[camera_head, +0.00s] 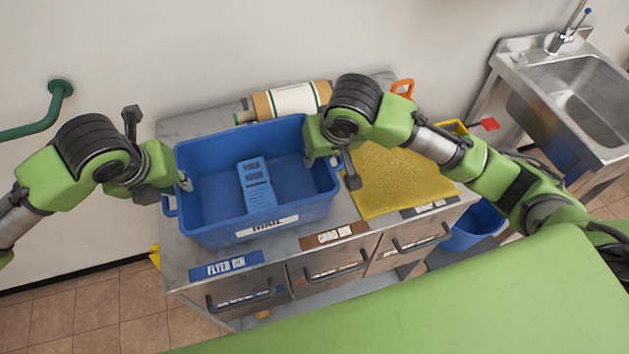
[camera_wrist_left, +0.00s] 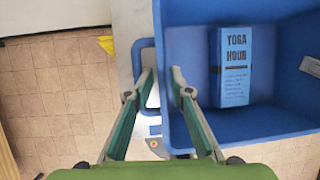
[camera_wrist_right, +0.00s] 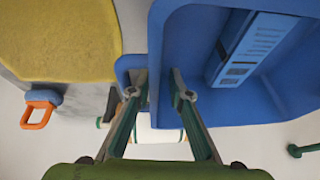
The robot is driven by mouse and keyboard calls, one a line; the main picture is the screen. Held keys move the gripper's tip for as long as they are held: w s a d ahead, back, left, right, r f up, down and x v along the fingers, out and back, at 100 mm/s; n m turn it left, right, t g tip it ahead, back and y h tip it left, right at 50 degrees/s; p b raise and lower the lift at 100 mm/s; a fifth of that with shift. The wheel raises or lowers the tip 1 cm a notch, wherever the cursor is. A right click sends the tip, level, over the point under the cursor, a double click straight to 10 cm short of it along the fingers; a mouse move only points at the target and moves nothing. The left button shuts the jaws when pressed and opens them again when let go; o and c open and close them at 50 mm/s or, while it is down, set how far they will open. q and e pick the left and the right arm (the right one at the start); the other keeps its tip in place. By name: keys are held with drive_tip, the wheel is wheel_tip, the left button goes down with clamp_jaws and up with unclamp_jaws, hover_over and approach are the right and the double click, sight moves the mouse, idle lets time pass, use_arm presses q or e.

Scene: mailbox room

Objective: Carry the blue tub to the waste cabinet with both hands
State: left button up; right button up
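The blue tub (camera_head: 290,215), labelled MAIL, sits upright on the grey sorting bench. A blue box (camera_head: 257,183) lies inside; its YOGA HOUR lettering shows in the left wrist view (camera_wrist_left: 234,75). My left gripper (camera_head: 180,184) is at the tub's left wall, with one finger inside and one outside between the wall and the side handle. My right gripper (camera_head: 325,162) straddles the opposite wall, also shown in the right wrist view (camera_wrist_right: 158,85). Both sets of fingers stand apart around the walls, with some gap visible. I cannot identify a waste cabinet.
A yellow mat (camera_head: 400,180) lies right of the tub and a wrapped roll (camera_head: 290,100) behind it. Drawers with FLYER BIN (camera_head: 227,266) and CARD BIN (camera_head: 333,235) labels face front. A green rail (camera_head: 35,128) is at left.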

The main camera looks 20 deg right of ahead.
drive_tip(key=shift+s+r, duration=0.15)
drive_tip(key=shift+r, duration=0.1)
drive_tip(key=v, duration=1.1)
drive_tip(key=shift+s+r, duration=0.15)
drive_tip(key=shift+r, duration=0.05)
use_arm(q)
drive_tip(key=v, duration=0.5)
drive_tip(key=shift+d+r, duration=0.1)
drive_tip(key=shift+r, duration=0.1)
